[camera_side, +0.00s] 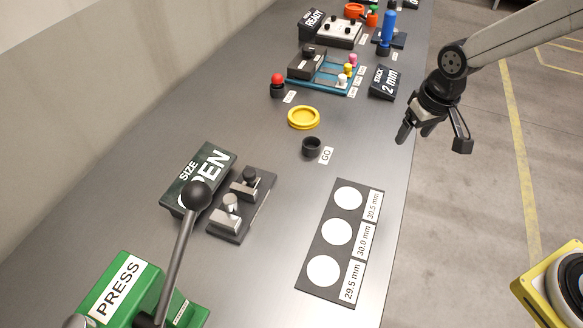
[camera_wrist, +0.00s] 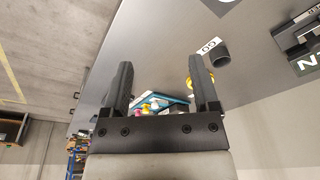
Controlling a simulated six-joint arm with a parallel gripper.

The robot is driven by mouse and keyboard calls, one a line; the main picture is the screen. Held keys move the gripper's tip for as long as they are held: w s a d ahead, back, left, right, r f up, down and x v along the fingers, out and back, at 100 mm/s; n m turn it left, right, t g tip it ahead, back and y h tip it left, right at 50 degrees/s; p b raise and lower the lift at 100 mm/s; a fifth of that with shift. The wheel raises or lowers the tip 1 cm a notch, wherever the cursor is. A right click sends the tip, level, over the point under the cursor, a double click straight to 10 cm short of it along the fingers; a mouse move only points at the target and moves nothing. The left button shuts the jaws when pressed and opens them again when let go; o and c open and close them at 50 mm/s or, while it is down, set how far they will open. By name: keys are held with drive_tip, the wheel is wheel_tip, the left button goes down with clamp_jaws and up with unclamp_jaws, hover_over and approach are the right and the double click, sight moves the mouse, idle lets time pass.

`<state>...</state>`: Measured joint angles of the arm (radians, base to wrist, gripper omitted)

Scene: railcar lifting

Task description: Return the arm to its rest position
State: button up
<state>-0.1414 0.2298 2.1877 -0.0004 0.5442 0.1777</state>
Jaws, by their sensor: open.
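My gripper (camera_side: 431,134) hangs at the end of my arm past the right edge of the grey table (camera_side: 270,180) in the side view. Its two dark fingers are spread apart with nothing between them. In the wrist view my gripper (camera_wrist: 160,85) also shows open and empty, with the table edge and floor beyond the fingers. The gripper touches nothing that I can see.
A green press (camera_side: 130,290) with a lever (camera_side: 178,255) stands front left.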

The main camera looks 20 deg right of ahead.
drive_tip(key=s+d+f, duration=0.1)
drive_tip(key=s+d, duration=0.4)
drive_tip(key=s, duration=0.4)
drive_tip(key=shift+s+d+f+t, duration=0.2)
drive_tip(key=shift+s+f+t, duration=0.1)
drive_tip(key=shift+f, duration=0.05)
